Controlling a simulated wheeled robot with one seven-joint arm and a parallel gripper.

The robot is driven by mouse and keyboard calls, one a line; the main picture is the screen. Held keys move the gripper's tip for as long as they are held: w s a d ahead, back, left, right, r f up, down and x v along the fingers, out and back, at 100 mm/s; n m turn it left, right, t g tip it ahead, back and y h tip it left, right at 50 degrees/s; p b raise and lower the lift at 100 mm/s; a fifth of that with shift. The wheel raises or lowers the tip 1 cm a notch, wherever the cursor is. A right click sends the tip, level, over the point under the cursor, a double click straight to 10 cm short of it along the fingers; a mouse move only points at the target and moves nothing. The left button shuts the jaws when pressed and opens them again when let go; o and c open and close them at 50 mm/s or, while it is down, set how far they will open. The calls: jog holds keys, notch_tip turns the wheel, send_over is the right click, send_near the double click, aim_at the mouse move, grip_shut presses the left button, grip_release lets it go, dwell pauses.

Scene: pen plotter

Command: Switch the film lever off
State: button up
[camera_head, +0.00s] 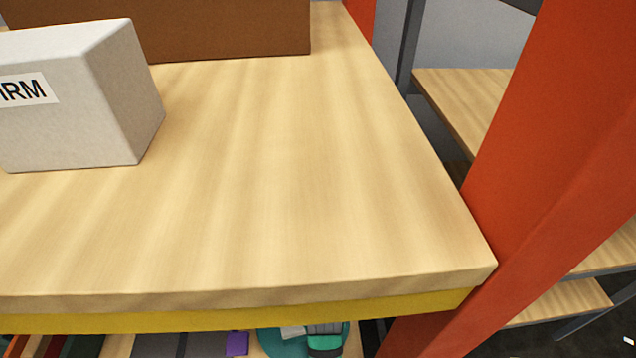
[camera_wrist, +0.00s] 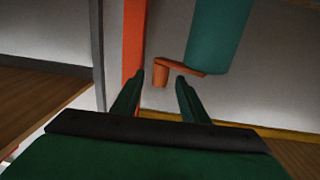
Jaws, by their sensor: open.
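In the wrist view, a small orange lever (camera_wrist: 185,66) sticks out to the left from a teal cylinder (camera_wrist: 218,35) and ends in a short orange peg (camera_wrist: 160,76). My gripper (camera_wrist: 159,82) has two dark green fingers, spread apart and empty. The peg appears between the fingertips in the picture; I cannot tell how far beyond them it is. No contact is visible. The lever carries no readable label here. My gripper and the lever cannot be made out in the head view.
In the head view, a white box (camera_head: 80,98) with a partly cut-off label and a brown box (camera_head: 225,30) stand on the wooden shelf (camera_head: 270,200). An orange upright (camera_head: 530,150) borders it on the right. A teal object (camera_head: 325,343) shows below the shelf edge.

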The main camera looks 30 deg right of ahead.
jog(key=x, duration=0.8)
jog(key=shift+c, duration=0.6)
grip_shut()
